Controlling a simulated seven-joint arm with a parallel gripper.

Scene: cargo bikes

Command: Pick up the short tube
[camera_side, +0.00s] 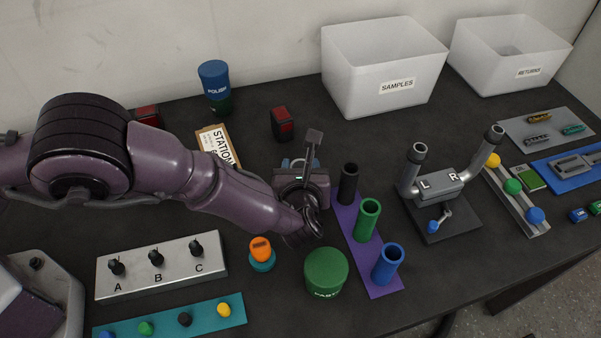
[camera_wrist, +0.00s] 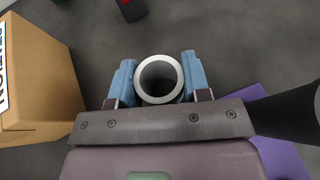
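A round grey tube with a pale rim (camera_wrist: 160,78) stands between the blue fingers of my gripper (camera_wrist: 160,82) in the wrist view, its open end facing the camera. The fingers flank it closely on both sides; I cannot tell whether they press on it. In the side view my gripper (camera_side: 299,164) is low over the table, left of the purple mat (camera_side: 374,266), and hides most of this tube. A black tube (camera_side: 348,184), a green tube (camera_side: 367,221) and a blue tube (camera_side: 388,264) stand upright on the mat. I cannot compare the grey tube's height with theirs.
A cardboard box (camera_side: 217,147) stands close left of my gripper, also in the wrist view (camera_wrist: 40,85). A red-topped dark block (camera_side: 283,123) is behind it. A green lidded jar (camera_side: 326,272) and an orange-topped piece (camera_side: 261,252) stand in front. The SAMPLES bin (camera_side: 384,70) is behind.

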